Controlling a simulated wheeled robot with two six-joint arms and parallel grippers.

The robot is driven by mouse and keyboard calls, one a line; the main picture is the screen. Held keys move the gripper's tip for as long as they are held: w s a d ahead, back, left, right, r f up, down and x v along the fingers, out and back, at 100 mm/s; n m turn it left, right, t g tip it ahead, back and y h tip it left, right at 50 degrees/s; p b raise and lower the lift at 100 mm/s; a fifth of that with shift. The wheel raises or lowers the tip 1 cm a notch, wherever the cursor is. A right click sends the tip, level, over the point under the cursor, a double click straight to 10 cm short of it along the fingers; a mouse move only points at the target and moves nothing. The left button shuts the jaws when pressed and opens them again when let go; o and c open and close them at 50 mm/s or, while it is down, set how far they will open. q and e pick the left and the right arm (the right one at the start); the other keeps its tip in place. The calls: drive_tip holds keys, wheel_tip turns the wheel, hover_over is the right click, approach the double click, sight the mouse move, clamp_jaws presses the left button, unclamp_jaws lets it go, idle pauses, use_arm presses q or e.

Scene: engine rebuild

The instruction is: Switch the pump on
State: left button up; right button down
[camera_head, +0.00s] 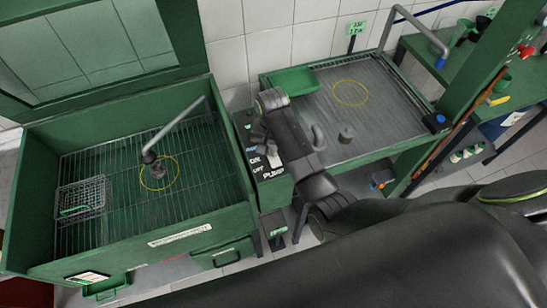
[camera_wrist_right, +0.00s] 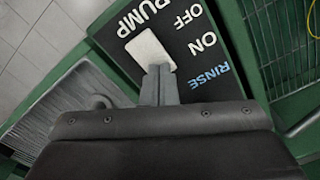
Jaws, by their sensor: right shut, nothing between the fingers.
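The pump's black control panel (camera_head: 268,165) sits on the narrow green stand between the two basins, with white lettering. In the right wrist view the panel (camera_wrist_right: 188,48) reads PUMP, OFF, ON and RINSE. A pale rectangular switch piece (camera_wrist_right: 150,51) stands on it beside the lettering. My right gripper (camera_wrist_right: 158,72) is shut and empty, its fingertips overlapping the near edge of the switch piece. I cannot tell whether they touch. In the head view my right gripper (camera_head: 256,135) is over the panel, and my wrist hides part of it. My left gripper is out of view.
A green wash basin (camera_head: 132,252) with a spout (camera_head: 178,128) and wire basket (camera_head: 80,197) stands left. A draining table (camera_head: 390,110) with a green tray (camera_head: 290,81) stands right. Tools hang near a green post (camera_head: 470,85) farther right.

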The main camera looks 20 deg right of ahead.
drive_tip(key=shift+r+p, duration=0.95)
drive_tip(key=shift+r, duration=0.25)
wheel_tip(320, 180, up, 5)
drive_tip(key=shift+f, duration=0.2)
